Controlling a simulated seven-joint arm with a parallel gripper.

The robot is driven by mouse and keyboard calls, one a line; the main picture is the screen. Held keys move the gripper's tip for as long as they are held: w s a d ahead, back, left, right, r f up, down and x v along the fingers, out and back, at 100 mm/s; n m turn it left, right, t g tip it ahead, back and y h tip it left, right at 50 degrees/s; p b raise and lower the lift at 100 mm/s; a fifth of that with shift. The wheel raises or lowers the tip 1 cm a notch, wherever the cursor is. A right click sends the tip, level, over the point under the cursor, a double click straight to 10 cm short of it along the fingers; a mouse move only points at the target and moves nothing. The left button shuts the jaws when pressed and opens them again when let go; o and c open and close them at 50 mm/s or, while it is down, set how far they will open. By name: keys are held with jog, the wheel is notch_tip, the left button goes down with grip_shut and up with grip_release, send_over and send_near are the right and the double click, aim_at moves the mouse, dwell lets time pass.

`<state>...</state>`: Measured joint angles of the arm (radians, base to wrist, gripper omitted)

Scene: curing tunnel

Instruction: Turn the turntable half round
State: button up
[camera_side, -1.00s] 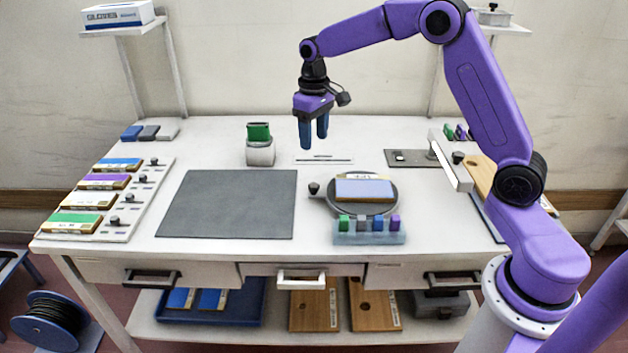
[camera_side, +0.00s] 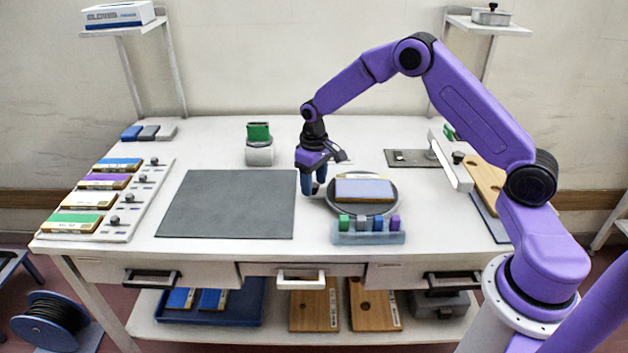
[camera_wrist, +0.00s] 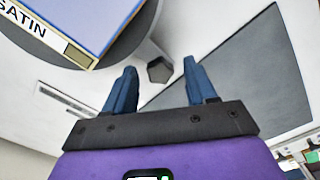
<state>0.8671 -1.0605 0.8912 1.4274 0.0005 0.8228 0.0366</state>
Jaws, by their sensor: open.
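The turntable (camera_side: 345,208) is a round grey disc at the right of the table's middle. A block with a blue-grey top (camera_side: 365,189) lies on it; in the wrist view its edge label reads "SATIN" (camera_wrist: 37,29). The turntable's dark knob (camera_wrist: 159,70) shows in the wrist view, between and beyond my fingertips. My gripper (camera_side: 313,187) is open and low at the turntable's left edge, with its blue fingers around where the knob stands. In the side view the fingers mostly hide the knob. I cannot tell whether they touch it.
A clear rack with several coloured pieces (camera_side: 369,238) stands just in front of the turntable. A dark grey mat (camera_side: 228,204) lies to the left. A white holder with a green piece (camera_side: 259,153) stands behind. A white upright bar (camera_side: 450,160) is at the right.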

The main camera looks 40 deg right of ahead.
grip_shut()
jog(key=shift+w+d, duration=0.1)
jog(key=shift+w, duration=0.05)
